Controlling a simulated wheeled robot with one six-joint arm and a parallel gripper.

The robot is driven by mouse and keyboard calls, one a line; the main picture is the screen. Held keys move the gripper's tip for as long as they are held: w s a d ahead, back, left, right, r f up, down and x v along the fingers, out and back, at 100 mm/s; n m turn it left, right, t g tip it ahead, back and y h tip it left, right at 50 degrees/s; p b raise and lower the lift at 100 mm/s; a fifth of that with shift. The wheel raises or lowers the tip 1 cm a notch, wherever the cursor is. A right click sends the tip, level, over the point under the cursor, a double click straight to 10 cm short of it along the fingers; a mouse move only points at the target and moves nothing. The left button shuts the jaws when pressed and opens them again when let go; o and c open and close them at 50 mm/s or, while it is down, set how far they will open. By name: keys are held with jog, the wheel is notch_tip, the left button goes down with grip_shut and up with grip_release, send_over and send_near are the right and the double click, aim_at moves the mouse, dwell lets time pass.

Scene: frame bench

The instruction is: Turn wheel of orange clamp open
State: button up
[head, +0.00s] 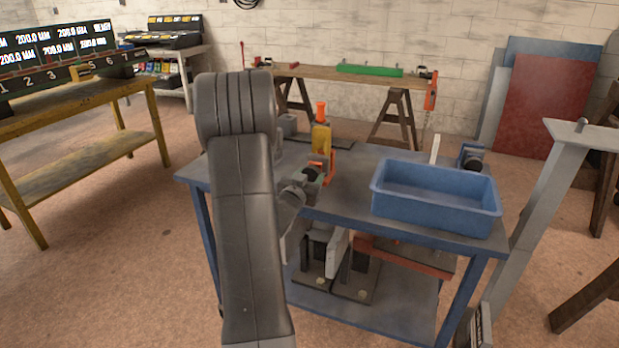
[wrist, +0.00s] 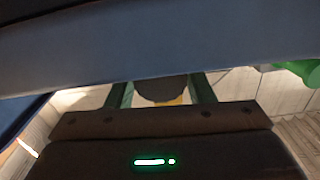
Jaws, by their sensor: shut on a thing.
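In the wrist view the dark rounded wheel (wrist: 160,88) sits between the two green fingers of my gripper (wrist: 161,96). A wide grey-blue band hides the upper part of that view, so most of the clamp is hidden there.
A yellow bottle with an orange cap (head: 321,138) stands just behind the clamp. A blue tray (head: 435,215) takes up the right of the blue bench (head: 345,200). A grey post (head: 545,220) stands to the right. My arm hides the bench's left part.

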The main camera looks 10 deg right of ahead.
jog(key=shift+n, duration=0.4)
jog(key=shift+n+p, duration=0.95)
jog(key=shift+n, duration=1.75)
jog(key=o, duration=1)
jog(key=shift+c, duration=0.2)
jog(key=v, duration=1.4)
jog(key=shift+w, duration=0.1)
